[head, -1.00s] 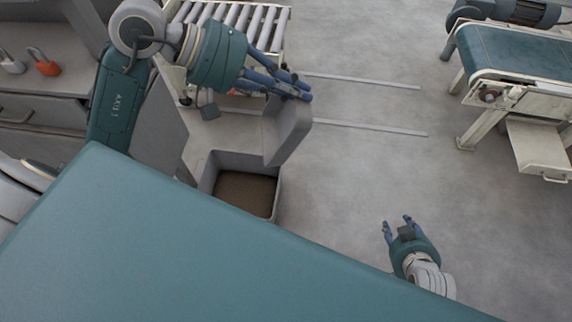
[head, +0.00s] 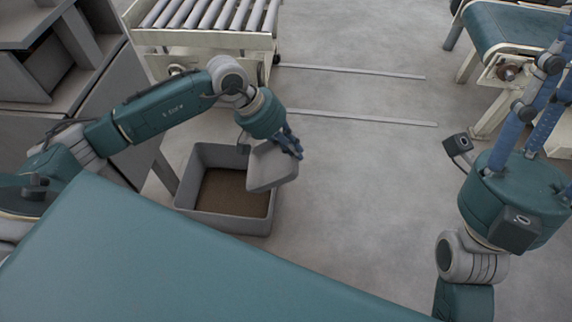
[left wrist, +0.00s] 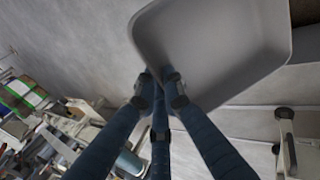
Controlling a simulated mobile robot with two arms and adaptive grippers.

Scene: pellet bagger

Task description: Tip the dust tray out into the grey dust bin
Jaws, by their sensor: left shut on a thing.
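The grey dust tray (head: 270,168) is tilted above the right side of the grey dust bin (head: 222,222). My left gripper (head: 289,146) is shut on the tray's far right edge. In the left wrist view the blue fingers (left wrist: 160,95) close on the rim of the tray (left wrist: 215,45), whose visible face is bare grey. The bin stands on the floor, open at the top, with brown dust (head: 228,192) in it. My right gripper (head: 548,95) is at the right, close to the head camera, its fingers pointing up, apart and empty.
A roller conveyor (head: 205,38) stands behind the bin. A grey cabinet (head: 100,105) is at the left. A belt conveyor (head: 505,28) is at the far right. The concrete floor (head: 360,170) between is clear.

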